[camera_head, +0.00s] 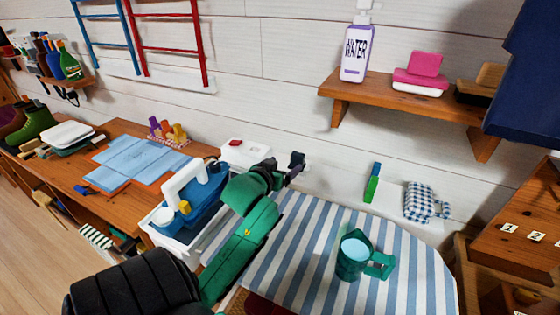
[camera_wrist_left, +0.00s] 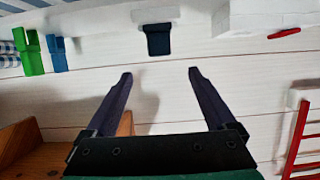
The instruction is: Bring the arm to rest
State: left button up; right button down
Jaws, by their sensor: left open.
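My left arm (camera_head: 240,240) is green with black joints and reaches up from the bottom of the head view over the striped surface. Its left gripper (camera_head: 288,172) is near the white plank wall. In the left wrist view the left gripper (camera_wrist_left: 160,75) has its two dark fingers spread wide, with only wall between them. It holds nothing. My right gripper is not in view.
A striped board (camera_head: 320,235) holds a green pitcher (camera_head: 350,262). A wooden shelf (camera_head: 410,97) is on the wall at right. A dark wall fitting (camera_wrist_left: 158,40) shows beyond the fingers.

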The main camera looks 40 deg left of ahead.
pick_arm(q)
jog(key=v, duration=0.2)
jog(key=shift+s+r, duration=0.1)
jog(key=shift+s, duration=0.15)
